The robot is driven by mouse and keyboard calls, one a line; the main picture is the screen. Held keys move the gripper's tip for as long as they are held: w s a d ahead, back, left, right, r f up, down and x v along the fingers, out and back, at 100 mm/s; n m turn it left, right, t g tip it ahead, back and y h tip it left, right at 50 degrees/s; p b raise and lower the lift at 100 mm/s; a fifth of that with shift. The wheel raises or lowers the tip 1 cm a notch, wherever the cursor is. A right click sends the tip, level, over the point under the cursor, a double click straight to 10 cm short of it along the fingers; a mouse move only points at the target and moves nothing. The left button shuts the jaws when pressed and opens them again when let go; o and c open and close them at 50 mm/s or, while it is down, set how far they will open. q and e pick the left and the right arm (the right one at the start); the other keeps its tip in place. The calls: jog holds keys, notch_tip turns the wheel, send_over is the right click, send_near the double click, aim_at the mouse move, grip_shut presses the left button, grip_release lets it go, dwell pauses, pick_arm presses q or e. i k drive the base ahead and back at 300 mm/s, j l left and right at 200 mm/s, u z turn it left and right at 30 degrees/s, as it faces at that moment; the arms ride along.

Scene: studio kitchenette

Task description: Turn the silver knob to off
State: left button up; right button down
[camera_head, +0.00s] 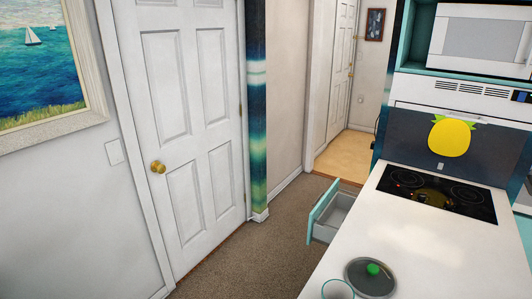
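A black glass cooktop (468,208) is set in the white counter at the right. Small reddish spots show on its left part. A small silver-grey piece (440,165) shows at the cooktop's back edge, below a yellow pineapple shape (450,138) on the dark back panel. It is too small to tell whether it is the silver knob or how it is turned. No other silver knob can be made out. Neither of my grippers is in view.
A teal-fronted drawer (322,208) stands open left of the white counter (400,240). A dark lid (356,283) with a green handle and a round rim (325,289) are at the counter's near end. Carpet (250,262) is clear before the white door (196,110).

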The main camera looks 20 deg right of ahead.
aim_at(421, 196)
jog(key=i+j+z, duration=0.15)
jog(key=i, duration=0.4)
jog(key=i+j+z, duration=0.1)
jog(key=i, duration=0.45)
jog(key=i+j+z, duration=0.15)
jog(key=i, duration=0.35)
jog(key=i+j+z, duration=0.1)
jog(key=i+j, duration=0.25)
jog(key=i, duration=0.15)
jog(key=i+l+z, duration=0.3)
jog(key=i+z, duration=0.6)
jog(key=i, duration=0.25)
jog(key=i+j+z, duration=0.1)
jog(key=i+z, duration=0.3)
jog(key=i, duration=0.2)
jog(key=i+j+z, duration=0.3)
jog(key=i+z, duration=0.15)
jog(key=i, duration=0.15)
